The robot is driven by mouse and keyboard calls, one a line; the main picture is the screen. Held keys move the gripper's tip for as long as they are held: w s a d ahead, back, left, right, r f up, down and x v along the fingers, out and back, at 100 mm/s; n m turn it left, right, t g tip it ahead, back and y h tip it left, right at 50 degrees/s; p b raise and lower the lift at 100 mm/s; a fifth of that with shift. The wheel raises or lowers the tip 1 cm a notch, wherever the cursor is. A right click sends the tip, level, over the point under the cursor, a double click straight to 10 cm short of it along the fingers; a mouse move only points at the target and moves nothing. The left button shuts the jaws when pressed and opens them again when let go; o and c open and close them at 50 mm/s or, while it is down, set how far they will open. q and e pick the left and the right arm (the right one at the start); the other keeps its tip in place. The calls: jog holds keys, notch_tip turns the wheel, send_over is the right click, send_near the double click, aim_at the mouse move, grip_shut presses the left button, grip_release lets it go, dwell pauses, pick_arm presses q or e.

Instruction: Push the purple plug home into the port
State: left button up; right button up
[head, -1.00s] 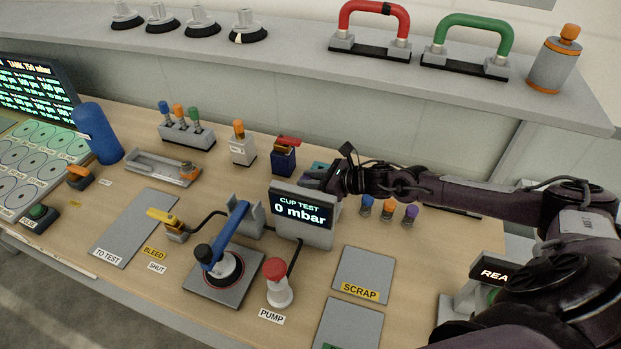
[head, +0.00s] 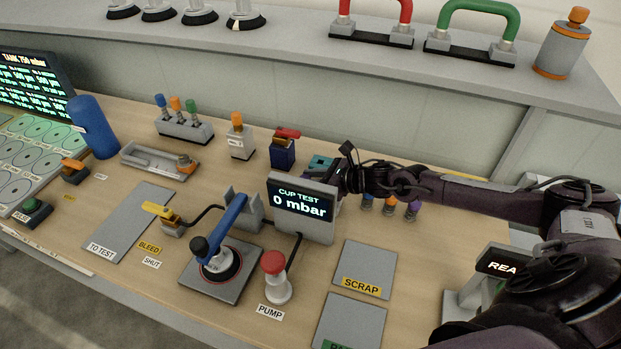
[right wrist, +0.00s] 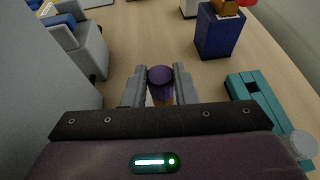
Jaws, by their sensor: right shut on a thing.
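My right gripper (right wrist: 160,88) is shut on the purple plug (right wrist: 160,75), which stands between its two grey fingers in the right wrist view. An orange-tan part shows below its purple top. In the head view the right gripper (head: 340,182) is behind the cup test display's right edge, so its fingertips and the plug are hidden there. A teal block (right wrist: 243,97) with a dark opening lies to the right of the plug, apart from it; it also shows in the head view (head: 320,162). I cannot tell where the port is. My left gripper is not in view.
The cup test display (head: 303,207) reads 0 mbar. Blue, orange and purple-topped pieces (head: 412,211) stand right of the display under my arm. The scrap plate (head: 365,267) is bare.

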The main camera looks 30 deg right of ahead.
jog(key=o, duration=0.8)
jog(key=shift+f, duration=0.2)
jog(key=shift+o, duration=1.3)
jog(key=b+v, duration=0.2)
jog(key=v, duration=0.4)
jog(key=shift+s+d, duration=0.25)
jog(key=shift+s, duration=0.05)
jog(key=shift+s+d+r, duration=0.2)
jog(key=shift+s+r, duration=0.15)
